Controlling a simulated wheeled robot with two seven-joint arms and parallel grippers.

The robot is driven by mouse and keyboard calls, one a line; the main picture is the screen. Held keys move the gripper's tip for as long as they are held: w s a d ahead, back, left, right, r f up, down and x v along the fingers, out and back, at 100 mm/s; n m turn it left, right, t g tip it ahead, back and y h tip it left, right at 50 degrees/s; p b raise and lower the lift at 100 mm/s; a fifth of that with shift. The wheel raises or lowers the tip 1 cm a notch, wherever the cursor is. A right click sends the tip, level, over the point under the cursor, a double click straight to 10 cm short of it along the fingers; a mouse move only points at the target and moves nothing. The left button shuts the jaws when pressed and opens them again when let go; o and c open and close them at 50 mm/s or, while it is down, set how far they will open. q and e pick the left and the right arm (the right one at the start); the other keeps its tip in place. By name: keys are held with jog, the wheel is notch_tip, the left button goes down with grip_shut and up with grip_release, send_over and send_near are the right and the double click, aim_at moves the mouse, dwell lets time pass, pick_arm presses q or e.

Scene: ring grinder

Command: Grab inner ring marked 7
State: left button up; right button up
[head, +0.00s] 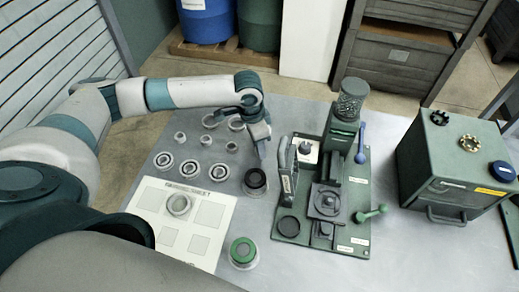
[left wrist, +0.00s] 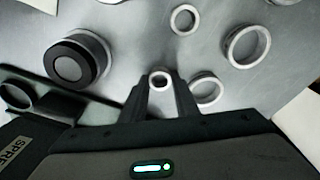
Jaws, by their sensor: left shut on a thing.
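My left gripper (head: 263,148) hangs over the table, to the right of the loose rings and left of the green machine. In the left wrist view its fingers (left wrist: 160,92) are shut on a small pale ring (left wrist: 159,79). No number can be read on it. Small rings (head: 206,140) and larger rings (head: 210,120) stand in rows on the table. In the left wrist view, another small ring (left wrist: 184,19) and two larger rings, one (left wrist: 245,46) at the right and one (left wrist: 206,91) beside the fingers, lie apart from the held ring. My right gripper is not in view.
A black-topped cylinder (head: 255,181) stands just below my left gripper. A green machine (head: 350,242) with levers stands to its right. A white sheet (head: 215,240) with a ring (head: 179,205) lies front left. A green box (head: 445,160) is at the right. A green-topped cylinder (head: 243,252) stands in front.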

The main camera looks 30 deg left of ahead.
pick_arm(q)
jog(key=shift+r+b, duration=0.3)
jog(key=shift+r, duration=0.25)
jog(key=r, duration=0.1)
jog(key=d+r+b, duration=0.1)
jog(key=r, duration=0.1)
jog(key=shift+r+b, duration=0.1)
jog(key=shift+b, duration=0.2)
jog(key=d+r+b, duration=0.1)
jog(key=d+r, duration=0.1)
jog(key=d, duration=0.1)
jog(key=d+r+b, duration=0.1)
jog(key=d+r, duration=0.1)
jog(key=d, duration=0.2)
jog(key=d+r+b, duration=0.1)
jog(key=d+r, duration=0.1)
jog(key=d, duration=0.1)
jog(key=shift+s+d+r, duration=0.1)
jog(key=shift+d+r, duration=0.25)
